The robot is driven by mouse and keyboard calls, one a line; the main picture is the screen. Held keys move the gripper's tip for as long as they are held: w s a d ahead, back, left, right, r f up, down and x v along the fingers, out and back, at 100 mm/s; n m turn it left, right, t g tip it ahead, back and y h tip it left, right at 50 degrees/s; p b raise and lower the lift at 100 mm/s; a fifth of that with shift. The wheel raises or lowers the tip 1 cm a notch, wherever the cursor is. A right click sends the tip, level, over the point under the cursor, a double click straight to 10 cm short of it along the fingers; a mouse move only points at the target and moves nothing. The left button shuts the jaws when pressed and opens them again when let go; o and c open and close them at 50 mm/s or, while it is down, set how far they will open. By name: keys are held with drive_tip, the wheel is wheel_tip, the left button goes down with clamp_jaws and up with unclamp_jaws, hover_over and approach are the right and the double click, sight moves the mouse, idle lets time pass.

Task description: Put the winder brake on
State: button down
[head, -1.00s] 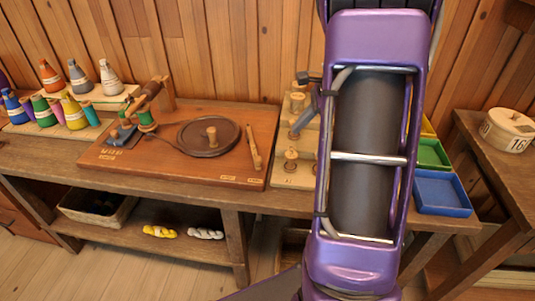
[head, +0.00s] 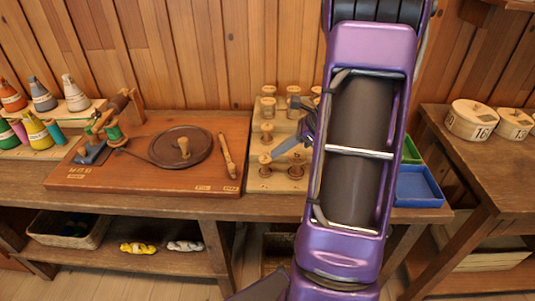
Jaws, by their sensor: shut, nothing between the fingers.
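The winder sits on a reddish wooden board (head: 90,180) on the bench. It has a dark round disc (head: 165,157) with a turned knob (head: 184,148) and a small spool stand (head: 106,132) at its left. A light wooden lever (head: 227,157), which looks like the brake, stands at the board's right side, leaning slightly. Two small label plates (head: 203,188) lie at its foot, too small to read. My gripper (head: 279,153) is shut and empty, right of the lever and apart from it, over the spool rack. My arm hides part of the rack.
The pale spool rack (head: 258,183) carries several wooden spools close around my gripper. A blue tray (head: 418,187) and a green tray (head: 411,152) lie right of my arm. Coloured cones (head: 36,130) stand at left. Round boxes (head: 471,119) sit on the right table.

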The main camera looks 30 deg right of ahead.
drive_tip(key=b+x, duration=0.1)
drive_tip(key=x, duration=0.8)
drive_tip(key=shift+w+a+r, duration=0.1)
drive_tip(key=shift+w+a, duration=0.7)
drive_tip(key=shift+a, duration=0.15)
drive_tip(key=shift+w+a, duration=0.4)
